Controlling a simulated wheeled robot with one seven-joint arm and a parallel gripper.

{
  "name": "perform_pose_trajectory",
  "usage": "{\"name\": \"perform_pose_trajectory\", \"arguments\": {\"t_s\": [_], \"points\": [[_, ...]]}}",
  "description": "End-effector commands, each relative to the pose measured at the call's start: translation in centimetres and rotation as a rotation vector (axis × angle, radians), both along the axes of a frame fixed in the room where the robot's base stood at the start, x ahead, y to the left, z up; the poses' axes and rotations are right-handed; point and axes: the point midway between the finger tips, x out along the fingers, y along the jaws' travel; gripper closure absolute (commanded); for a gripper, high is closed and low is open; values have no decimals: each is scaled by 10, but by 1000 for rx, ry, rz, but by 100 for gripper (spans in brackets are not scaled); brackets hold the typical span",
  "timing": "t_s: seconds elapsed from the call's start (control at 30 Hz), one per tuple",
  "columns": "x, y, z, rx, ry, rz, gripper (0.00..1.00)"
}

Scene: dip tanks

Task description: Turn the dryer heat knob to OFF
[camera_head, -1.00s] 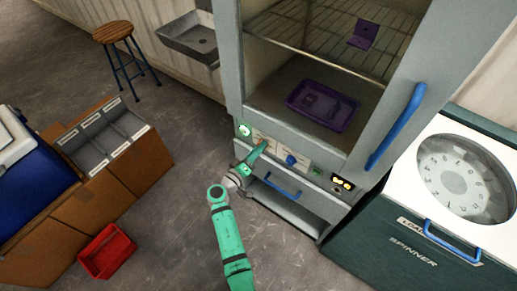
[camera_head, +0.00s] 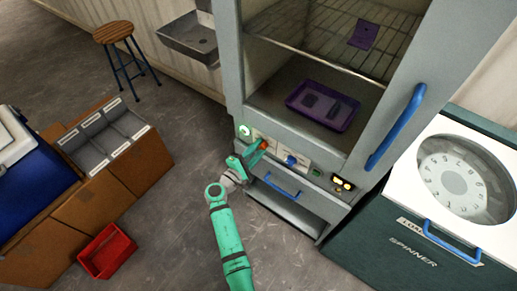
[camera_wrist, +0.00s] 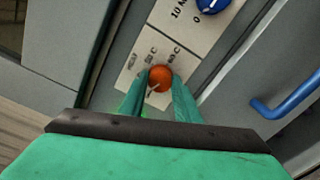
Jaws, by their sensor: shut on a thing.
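The dryer (camera_head: 345,168) is a tall grey cabinet with a control panel below its open chamber. An orange-red heat knob (camera_head: 263,144) sits on the left part of the panel. In the wrist view the knob (camera_wrist: 160,78) lies between my two green fingertips, on a pale label plate (camera_wrist: 190,28) with heat marks, some too blurred to read. My gripper (camera_head: 257,149) is shut on the knob; it also shows in the wrist view (camera_wrist: 160,86). The knob's exact pointer setting is hard to tell.
A blue knob (camera_head: 291,160) is to the right on the same panel. A blue drawer handle (camera_head: 282,186) is below, and a long blue door handle (camera_head: 397,127) at right. A purple tray (camera_head: 322,108) lies inside the dryer. The spinner (camera_head: 413,251) stands to the right.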

Motion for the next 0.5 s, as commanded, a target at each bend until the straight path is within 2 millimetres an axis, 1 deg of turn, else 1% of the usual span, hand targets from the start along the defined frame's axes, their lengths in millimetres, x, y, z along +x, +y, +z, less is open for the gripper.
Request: {"name": "perform_pose_trajectory", "arguments": {"t_s": [0.2, 0.5], "points": [[-1, 1, -2, -143, 107, 2, 93], [-1, 1, -3, -275, 204, 2, 93]]}}
